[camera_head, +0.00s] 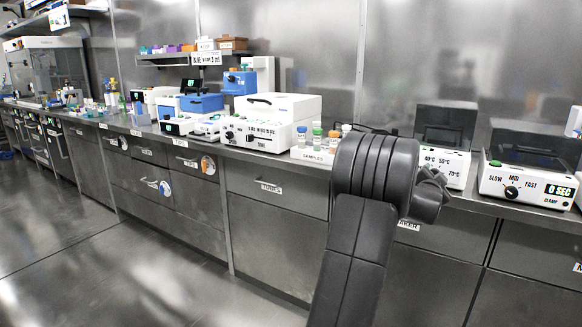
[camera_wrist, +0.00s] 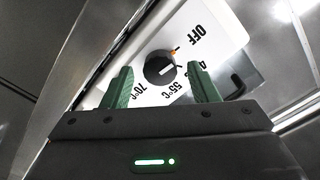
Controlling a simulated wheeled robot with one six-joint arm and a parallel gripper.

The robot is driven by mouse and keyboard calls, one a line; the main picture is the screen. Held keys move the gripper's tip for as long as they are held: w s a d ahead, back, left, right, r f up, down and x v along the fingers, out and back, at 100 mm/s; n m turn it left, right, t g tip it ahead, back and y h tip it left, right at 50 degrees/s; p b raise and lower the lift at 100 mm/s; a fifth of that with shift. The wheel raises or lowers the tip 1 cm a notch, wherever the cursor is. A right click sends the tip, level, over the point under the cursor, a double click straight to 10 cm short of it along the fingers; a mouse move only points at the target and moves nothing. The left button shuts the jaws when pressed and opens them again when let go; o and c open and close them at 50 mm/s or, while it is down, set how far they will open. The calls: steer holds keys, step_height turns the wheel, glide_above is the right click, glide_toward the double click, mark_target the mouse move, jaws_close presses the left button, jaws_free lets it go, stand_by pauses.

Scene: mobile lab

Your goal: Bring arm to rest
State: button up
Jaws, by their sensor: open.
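My arm (camera_head: 355,240) rises in front of the bench in the head view, bent at a thick dark joint. In the wrist view my gripper (camera_wrist: 160,70) is open, its two green fingers apart with nothing held between them. A black dial knob (camera_wrist: 158,66) with an orange mark shows between and beyond the fingertips, on a white panel marked OFF, 55°C and 70°C. I cannot tell whether a finger touches the panel. In the head view the white temperature device (camera_head: 452,168) stands just right of my arm's joint, partly covered by it. The fingers cannot be made out there.
A white device with a SLOW/MID/FAST dial (camera_head: 526,188) and a "0 SEC" display stands at right. A samples rack (camera_head: 309,155) with capped tubes and a large white instrument (camera_head: 272,120) stand left of my arm. Drawers line the bench front. The floor (camera_head: 120,275) at left is clear.

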steer(key=m+p, duration=0.2)
steer(key=m, duration=0.7)
steer(key=shift+f+m, duration=0.1)
steer(key=shift+m, duration=0.2)
steer(key=shift+s, duration=0.1)
stand_by(0.4)
